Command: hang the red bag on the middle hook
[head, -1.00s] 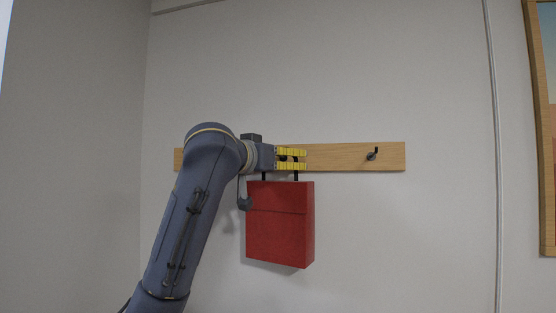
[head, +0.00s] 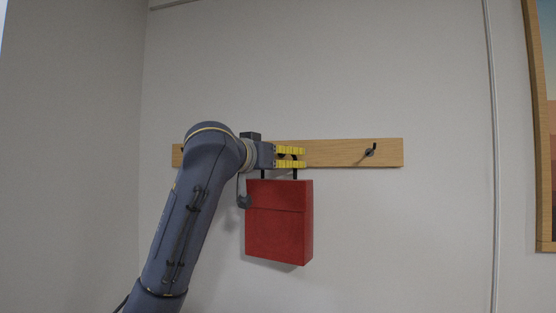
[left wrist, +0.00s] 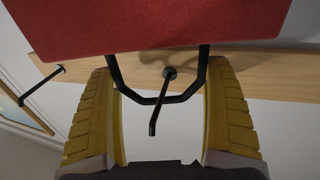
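The red bag (head: 279,222) hangs upright just below the wooden board, in front of the wall. My left gripper (head: 290,157) is at its black handle (left wrist: 116,78). In the left wrist view, the yellow fingers (left wrist: 161,112) press against both sides of the handle. The middle hook (left wrist: 169,74) comes out from the board through the handle's loop, and its tip shows in front of the handle's crossbar. I cannot tell whether the handle rests on the hook. In the head view, the gripper largely hides this hook. My right gripper is not in view.
The wooden board (head: 335,153) runs across the wall. Its right hook (head: 370,152) is empty. The left end of the board is partly behind my arm. A framed picture (head: 545,130) hangs at the far right. The wall between is clear.

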